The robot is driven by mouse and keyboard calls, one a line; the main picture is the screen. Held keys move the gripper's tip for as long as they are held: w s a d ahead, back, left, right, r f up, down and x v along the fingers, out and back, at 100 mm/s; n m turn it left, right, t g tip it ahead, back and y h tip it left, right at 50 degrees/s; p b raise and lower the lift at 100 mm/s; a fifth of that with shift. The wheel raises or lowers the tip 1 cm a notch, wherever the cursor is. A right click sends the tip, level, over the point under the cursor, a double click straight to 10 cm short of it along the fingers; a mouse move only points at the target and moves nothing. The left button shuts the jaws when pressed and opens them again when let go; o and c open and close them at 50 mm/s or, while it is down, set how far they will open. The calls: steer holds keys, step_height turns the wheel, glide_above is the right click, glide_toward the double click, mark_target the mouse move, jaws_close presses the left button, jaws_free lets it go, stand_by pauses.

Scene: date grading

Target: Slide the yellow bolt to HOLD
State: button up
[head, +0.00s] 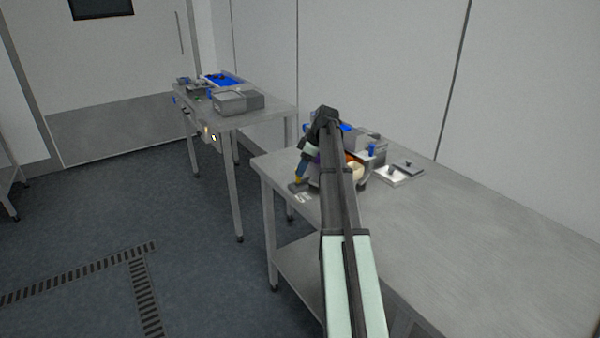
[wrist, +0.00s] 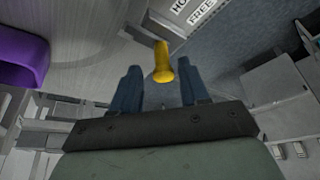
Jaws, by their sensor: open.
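My gripper (wrist: 158,68) is open, with one dark blue finger on each side of the bolt. I cannot tell whether either finger touches it. A label plate (wrist: 198,12) beyond the bolt reads FREE, with a cut-off word starting HO above it. In the head view my gripper (head: 298,184) is low at the near left edge of the right-hand table, by small white labels (head: 303,197). My arm hides much of that spot, and I cannot make out the bolt there.
A purple object (wrist: 22,58) is at the left in the wrist view. The table's right part is clear. A second table (head: 262,112) holds grey boxes (head: 238,102).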

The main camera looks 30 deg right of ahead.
steer(key=v, duration=1)
steer(key=shift+r, duration=0.25)
steer(key=shift+d, duration=0.1)
